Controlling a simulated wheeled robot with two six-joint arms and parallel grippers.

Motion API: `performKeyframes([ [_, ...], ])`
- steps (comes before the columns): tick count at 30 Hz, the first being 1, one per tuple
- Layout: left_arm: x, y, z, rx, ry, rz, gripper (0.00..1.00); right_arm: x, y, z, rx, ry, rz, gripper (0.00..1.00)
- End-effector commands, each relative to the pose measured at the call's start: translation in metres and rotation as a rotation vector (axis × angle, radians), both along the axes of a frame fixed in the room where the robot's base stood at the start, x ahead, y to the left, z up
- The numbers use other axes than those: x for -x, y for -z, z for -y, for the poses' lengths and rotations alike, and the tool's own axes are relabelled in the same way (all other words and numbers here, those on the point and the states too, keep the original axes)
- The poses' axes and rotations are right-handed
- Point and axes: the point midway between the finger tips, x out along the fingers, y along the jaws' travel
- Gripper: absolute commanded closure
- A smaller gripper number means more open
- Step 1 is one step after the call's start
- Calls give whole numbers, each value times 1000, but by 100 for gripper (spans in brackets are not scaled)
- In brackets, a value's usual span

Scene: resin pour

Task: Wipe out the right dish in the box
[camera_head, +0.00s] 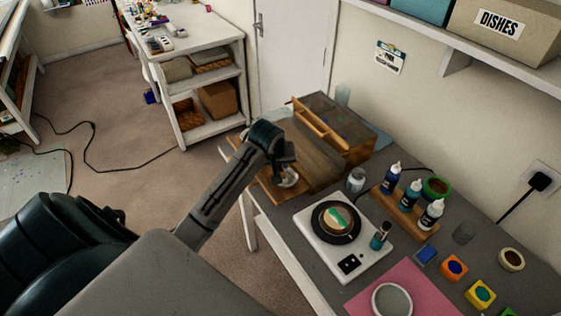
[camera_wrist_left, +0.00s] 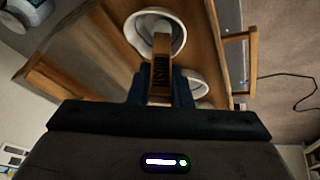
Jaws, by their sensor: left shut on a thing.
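A wooden box (camera_head: 352,142) stands at the back of the grey bench, with a wooden board surface in front of it. My left gripper (camera_head: 284,160) is over this board. It is shut on a tan-brown piece (camera_wrist_left: 161,72) with dark marks; what it is exactly I cannot tell. In the left wrist view the piece's far end overlaps a round white dish (camera_wrist_left: 136,30); whether it touches I cannot tell. A second white dish (camera_wrist_left: 198,87) is partly hidden behind a finger. In the head view one white dish (camera_head: 290,181) shows just under the gripper. My right gripper is not in view.
A white scale (camera_head: 314,241) with a black round plate is close in front. A glass jar (camera_head: 356,179), a wooden rack (camera_head: 404,214) of bottles and a pink mat (camera_head: 425,284) lie to the right. A shelf with a DISHES box (camera_head: 500,45) hangs above.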

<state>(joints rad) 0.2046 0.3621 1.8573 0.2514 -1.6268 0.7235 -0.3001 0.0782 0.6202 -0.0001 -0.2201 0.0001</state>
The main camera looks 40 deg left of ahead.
Motion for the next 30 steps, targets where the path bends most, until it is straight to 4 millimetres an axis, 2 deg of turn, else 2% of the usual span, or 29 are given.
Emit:
performKeyframes([
  [13, -6, 1, 11, 0, 0, 1, 100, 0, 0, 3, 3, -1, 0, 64],
  [20, -12, 1, 6, -1, 0, 1, 100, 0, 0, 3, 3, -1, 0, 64],
  [30, -5, 1, 4, 0, 0, 0, 100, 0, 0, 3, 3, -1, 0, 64],
])
